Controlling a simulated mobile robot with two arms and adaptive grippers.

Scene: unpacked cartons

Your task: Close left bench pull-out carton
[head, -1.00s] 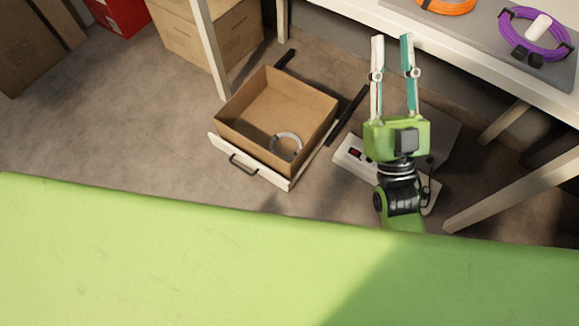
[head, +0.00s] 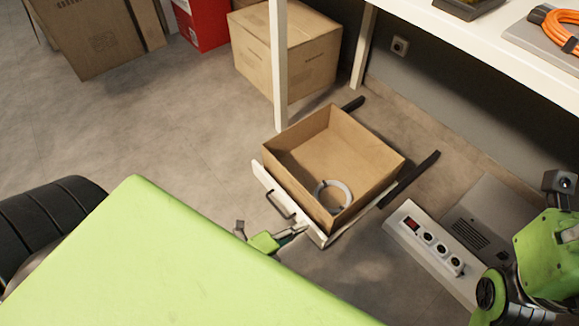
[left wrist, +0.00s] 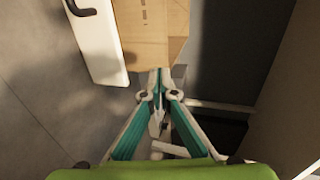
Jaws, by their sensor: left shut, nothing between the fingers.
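The pull-out carton (head: 372,178) is an open brown box on a white-fronted drawer.
Dark rails (head: 410,180) run behind the carton. A white power strip (head: 430,250) lies on the floor to the right. A closed carton (head: 285,55) and a bench leg (head: 278,70) stand behind.

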